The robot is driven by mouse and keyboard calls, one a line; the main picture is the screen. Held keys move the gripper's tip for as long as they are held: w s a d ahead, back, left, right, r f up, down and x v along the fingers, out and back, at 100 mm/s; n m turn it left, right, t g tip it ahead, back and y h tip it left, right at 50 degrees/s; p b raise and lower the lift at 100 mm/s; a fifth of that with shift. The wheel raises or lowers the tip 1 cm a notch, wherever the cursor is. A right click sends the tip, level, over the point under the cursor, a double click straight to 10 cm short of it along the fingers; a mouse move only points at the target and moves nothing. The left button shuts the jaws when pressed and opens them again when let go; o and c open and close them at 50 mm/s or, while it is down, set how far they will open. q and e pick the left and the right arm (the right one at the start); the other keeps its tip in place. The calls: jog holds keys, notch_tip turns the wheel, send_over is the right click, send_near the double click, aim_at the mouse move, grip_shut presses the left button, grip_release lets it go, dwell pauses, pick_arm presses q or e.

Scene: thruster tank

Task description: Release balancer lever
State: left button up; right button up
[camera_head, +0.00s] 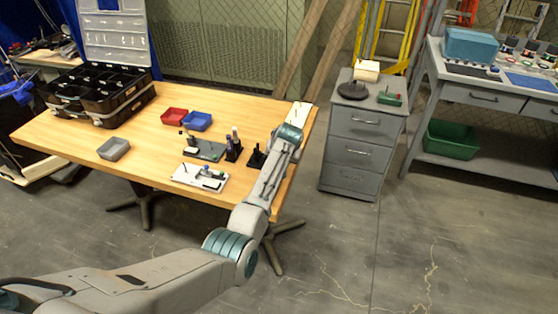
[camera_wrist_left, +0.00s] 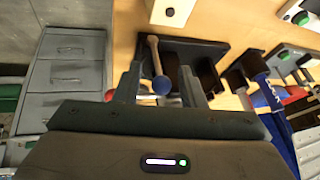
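A lever with a pale shaft and a blue ball end (camera_wrist_left: 161,84) shows in the left wrist view. It stands out from a black base (camera_wrist_left: 205,50) on the wooden table. My left gripper (camera_wrist_left: 160,88) is open, with one finger on each side of the lever. Gaps show between the lever and both fingers, and the gap on the left is smaller. In the head view, my left arm reaches over the table's right end; its fingertips and the lever cannot be made out there. My right gripper is not in view.
The wooden table (camera_head: 75,140) also holds a black organizer case (camera_head: 100,92), a red bin (camera_head: 174,116), a blue bin (camera_head: 198,121), a grey bin (camera_head: 113,148) and small black stands (camera_head: 234,151). A grey drawer cabinet (camera_head: 352,150) stands to the right.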

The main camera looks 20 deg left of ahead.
pick_arm(q)
jog(key=b+v, duration=0.1)
jog(key=v, duration=0.9)
jog(key=shift+s+r, duration=0.15)
jog(key=shift+r, duration=0.2)
jog(key=shift+d, duration=0.15)
